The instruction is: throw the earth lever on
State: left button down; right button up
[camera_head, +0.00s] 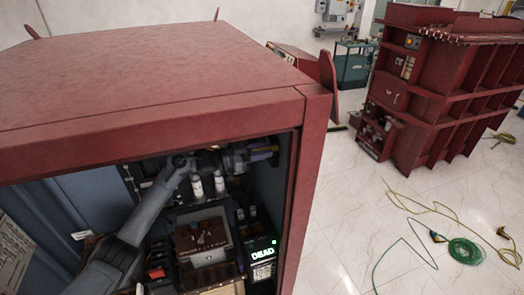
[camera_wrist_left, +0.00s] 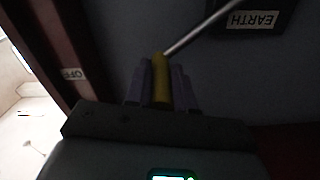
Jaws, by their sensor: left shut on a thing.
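The earth lever has a yellow grip (camera_wrist_left: 161,82) and a bare metal rod (camera_wrist_left: 200,28), which slants up to the right in the left wrist view, towards a plate marked EARTH (camera_wrist_left: 253,19). My left gripper (camera_wrist_left: 161,88) is shut on the yellow grip, with purple-grey fingers on both sides of it. In the head view my left gripper (camera_head: 262,153) is inside the red cabinet (camera_head: 150,90), high at the right of the opening, and the lever is mostly hidden there. An OFF label (camera_wrist_left: 74,74) is left of the grip in the wrist view. My right gripper is not in view.
Below my left arm are white cylinders (camera_head: 197,188), a brown box (camera_head: 203,237) and a lit display reading DEAD (camera_head: 263,255). The cabinet's red right post (camera_head: 309,190) stands close to the gripper. Outside, cables (camera_head: 463,250) lie on the tiled floor near another red unit (camera_head: 440,85).

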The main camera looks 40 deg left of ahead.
pick_arm(q)
jog(key=shift+s+d+f+m+b, duration=0.15)
jog(key=shift+f+m+b, duration=0.1)
jog(key=shift+f+b, duration=0.15)
jog(key=shift+s+d+f+m+b, duration=0.1)
jog(key=shift+d+f+m+b, duration=0.05)
jog(key=shift+f+m+b, duration=0.2)
notch_tip(320, 180, down, 14)
jog(key=m+b, duration=1)
jog(key=b, duration=0.6)
jog(key=shift+f+m, duration=0.15)
jog(key=shift+m, duration=0.25)
jog(key=shift+d+f, duration=0.1)
jog(key=shift+f, duration=0.05)
jog(key=c, duration=1)
grip_release()
jog(key=shift+o, duration=0.2)
jog(key=shift+s+b, duration=0.1)
jog(key=shift+b, duration=0.2)
jog(key=v, duration=1)
jog(key=shift+s+a+b, duration=0.25)
jog(key=shift+b, duration=0.15)
